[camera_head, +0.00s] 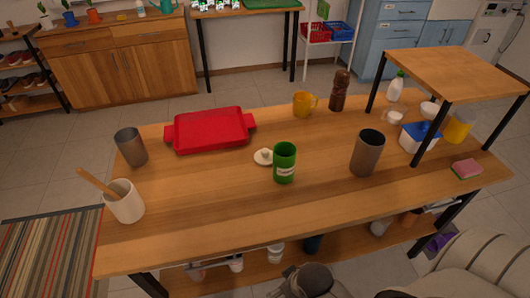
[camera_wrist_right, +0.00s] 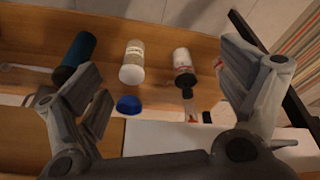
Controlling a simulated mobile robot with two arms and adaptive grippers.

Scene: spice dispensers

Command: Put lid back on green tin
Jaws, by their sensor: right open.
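The green tin (camera_head: 285,163) stands upright on the wooden table, with a pale label on its front and its dark opening showing at the top. A cream lid (camera_head: 264,157) with a small knob lies on the table just left of the tin, knob up. My right gripper (camera_wrist_right: 160,65) shows in the right wrist view with its fingers spread wide and nothing between them. Neither tin nor lid shows there. My left gripper is not in view.
A red tray (camera_head: 210,130) lies behind left of the lid. A brown cup (camera_head: 367,153) stands right of the tin, a yellow mug (camera_head: 304,104) behind. The front middle table is clear. The wrist view shows a jar (camera_wrist_right: 132,62) and a blue cylinder (camera_wrist_right: 75,57).

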